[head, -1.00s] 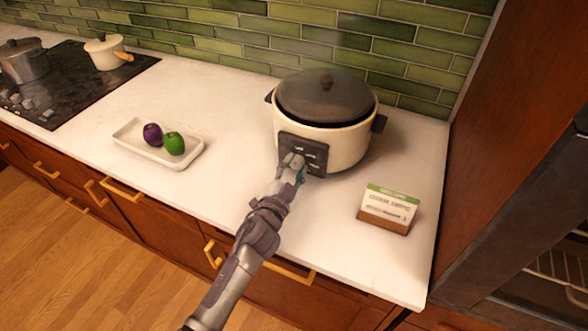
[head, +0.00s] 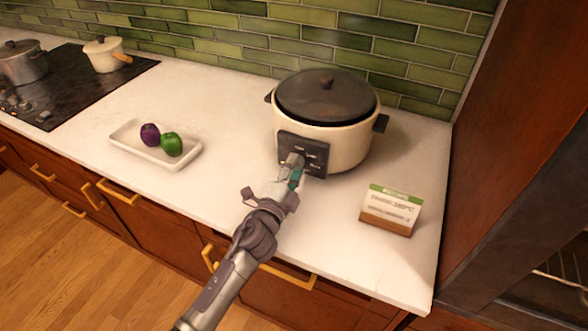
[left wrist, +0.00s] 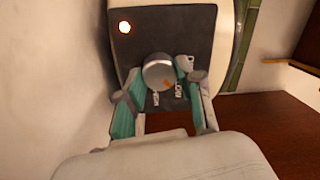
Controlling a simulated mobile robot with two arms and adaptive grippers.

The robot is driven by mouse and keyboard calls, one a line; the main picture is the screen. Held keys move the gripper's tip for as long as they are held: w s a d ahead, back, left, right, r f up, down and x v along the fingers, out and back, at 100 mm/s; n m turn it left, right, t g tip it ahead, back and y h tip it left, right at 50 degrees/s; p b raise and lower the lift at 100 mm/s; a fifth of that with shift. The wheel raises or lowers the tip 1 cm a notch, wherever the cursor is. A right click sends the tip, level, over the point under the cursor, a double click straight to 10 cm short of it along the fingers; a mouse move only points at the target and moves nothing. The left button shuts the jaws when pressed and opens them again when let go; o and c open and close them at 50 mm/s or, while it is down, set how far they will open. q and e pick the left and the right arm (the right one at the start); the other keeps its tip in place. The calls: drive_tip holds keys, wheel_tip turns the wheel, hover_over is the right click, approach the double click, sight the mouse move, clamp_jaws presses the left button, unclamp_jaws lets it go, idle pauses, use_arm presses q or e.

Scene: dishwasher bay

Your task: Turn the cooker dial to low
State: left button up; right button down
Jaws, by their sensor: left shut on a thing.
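The cooker (head: 335,144) is a cream pot with a dark lid and a dark control panel (head: 313,149) on its front. In the left wrist view the dial (left wrist: 158,70) is a round grey knob on the dark panel (left wrist: 185,22). An orange mark sits at its lower right, near small white labels too blurred to read. My left gripper (head: 294,167) is at the panel. In the left wrist view its teal-padded fingers (left wrist: 160,98) stand on either side of the dial, shut on it. The gripper hides part of the panel in the head view.
A card (head: 391,207) on a wooden stand is to the right of the cooker. A white tray (head: 187,157) holds a purple and a green vegetable. A black cooktop (head: 75,92) with pots is at the far left.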

use_arm(q)
drive_tip(key=shift+f, duration=0.1)
idle(0.4)
drive_tip(key=o, duration=1.2)
drive_tip(key=shift+c, duration=0.2)
drive_tip(key=shift+s, duration=0.1)
drive_tip(key=v, duration=1.1)
drive_tip(key=shift+s+a, duration=0.15)
drive_tip(key=shift+s, duration=0.25)
